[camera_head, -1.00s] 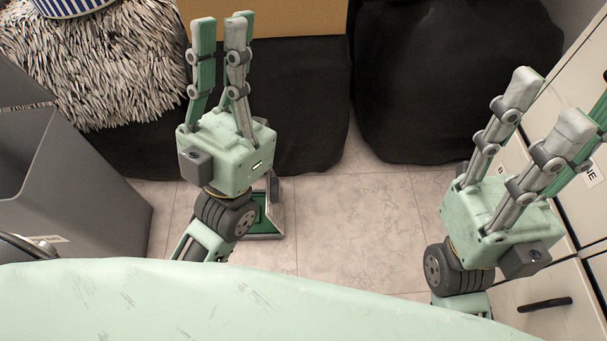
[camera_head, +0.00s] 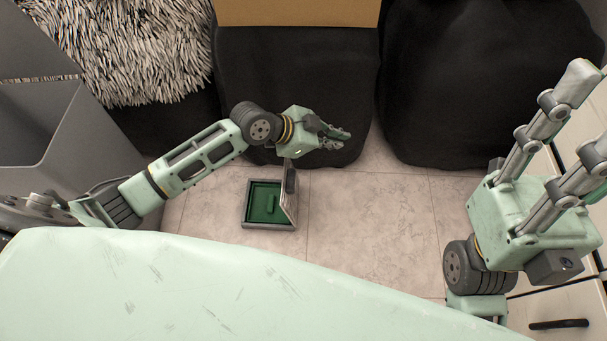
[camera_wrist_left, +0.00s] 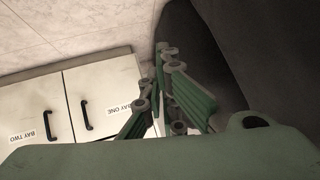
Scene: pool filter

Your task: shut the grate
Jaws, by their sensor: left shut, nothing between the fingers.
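The grate (camera_head: 290,192) is a thin framed panel standing nearly upright along the right edge of a small grey box (camera_head: 246,212) with a green inside, so the box is open at the top. The box sits on the tiled floor. My left gripper (camera_head: 342,138) is shut and empty, beyond the grate and to its right, pointing right. Its fingers also show in the left wrist view (camera_wrist_left: 160,75), where the grate is not visible. My right gripper (camera_head: 590,112) is open and empty at the right, far from the grate.
Black beanbag-like seats (camera_head: 300,80) stand behind, with a cardboard box (camera_head: 300,12) at the top. A grey bin (camera_head: 60,130) is at the left. White cabinets (camera_wrist_left: 100,100) with dark handles are at the right. The floor (camera_head: 370,220) right of the box is clear.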

